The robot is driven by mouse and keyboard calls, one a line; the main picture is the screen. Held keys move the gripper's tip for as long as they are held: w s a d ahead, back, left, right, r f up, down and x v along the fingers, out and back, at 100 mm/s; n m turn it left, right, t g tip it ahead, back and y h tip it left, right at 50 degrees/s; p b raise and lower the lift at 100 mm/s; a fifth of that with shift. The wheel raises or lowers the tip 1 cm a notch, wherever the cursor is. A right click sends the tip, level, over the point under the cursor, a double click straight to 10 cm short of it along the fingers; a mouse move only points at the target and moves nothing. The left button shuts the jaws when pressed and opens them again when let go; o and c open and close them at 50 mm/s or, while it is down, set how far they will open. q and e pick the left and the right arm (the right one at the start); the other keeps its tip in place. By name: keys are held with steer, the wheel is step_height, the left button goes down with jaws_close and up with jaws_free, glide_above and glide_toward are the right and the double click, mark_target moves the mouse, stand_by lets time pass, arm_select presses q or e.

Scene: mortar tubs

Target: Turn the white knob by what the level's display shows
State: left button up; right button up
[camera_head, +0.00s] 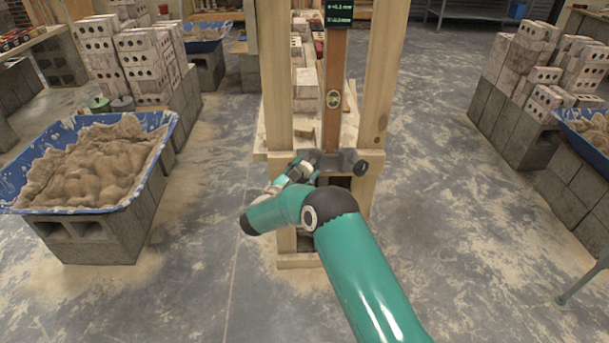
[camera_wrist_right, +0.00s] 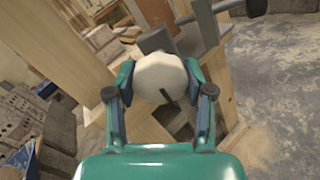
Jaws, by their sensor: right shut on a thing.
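The white knob (camera_wrist_right: 160,78) shows in the right wrist view, round and pale with a dark mark at its lower edge. My right gripper (camera_wrist_right: 160,82) is shut on it, one finger on each side. In the head view my right gripper (camera_head: 297,172) is at the lower front of the wooden frame, and the knob is hard to make out there. The level (camera_head: 334,70) is a brown upright bar with a yellow-green round vial. Its dark display (camera_head: 339,12) shows two lines of green text ending in mm, too small to read surely. My left gripper is out of view.
Pale wooden posts (camera_head: 277,75) flank the level. A grey clamp (camera_head: 335,160) with a dark knob (camera_head: 361,168) sits at its foot. A blue mortar tub (camera_head: 170,125) stands on blocks at left, another (camera_head: 572,118) at right. Floor beside the frame is clear.

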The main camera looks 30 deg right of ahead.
steer(key=shift+f, duration=0.15)
steer(key=shift+m, duration=0.3)
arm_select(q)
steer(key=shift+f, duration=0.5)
arm_select(e)
steer(key=shift+d, duration=0.1)
steer(key=o, duration=1.2)
steer(key=shift+c, duration=0.2)
steer(key=shift+a, duration=0.2)
steer(key=v, duration=1.1)
steer(key=shift+s+a, duration=0.2)
steer(key=shift+a, duration=0.15)
